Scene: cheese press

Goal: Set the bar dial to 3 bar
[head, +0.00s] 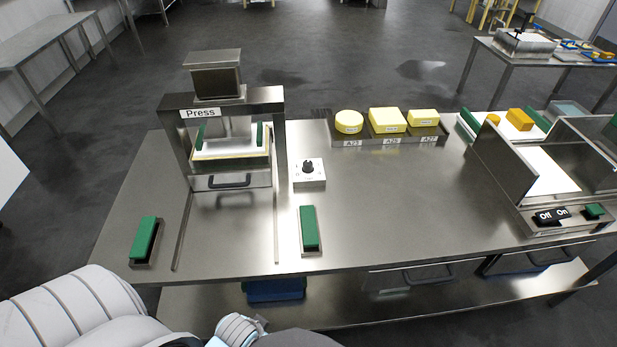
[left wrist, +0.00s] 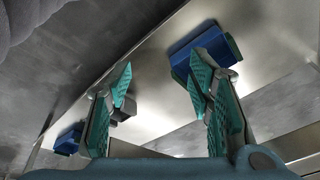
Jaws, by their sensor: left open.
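The bar dial (head: 308,167) is a black knob on a small white-faced box to the right of the press (head: 222,130). Its scale marks are too small to read, so its setting cannot be told. My left gripper (left wrist: 165,95) shows in the left wrist view with its green-padded fingers apart and nothing between them. It is near the table's underside and lower shelf, away from the dial. In the head view only my left arm's white sleeve shows at the bottom left. My right gripper is in neither view.
Green button blocks (head: 144,238) and (head: 309,227) stand at the table's front. Yellow cheeses (head: 387,120) sit on a tray at the back. A machine with Off and On switches (head: 552,216) stands right. A blue object (left wrist: 205,52) is near my left gripper. The table's middle is clear.

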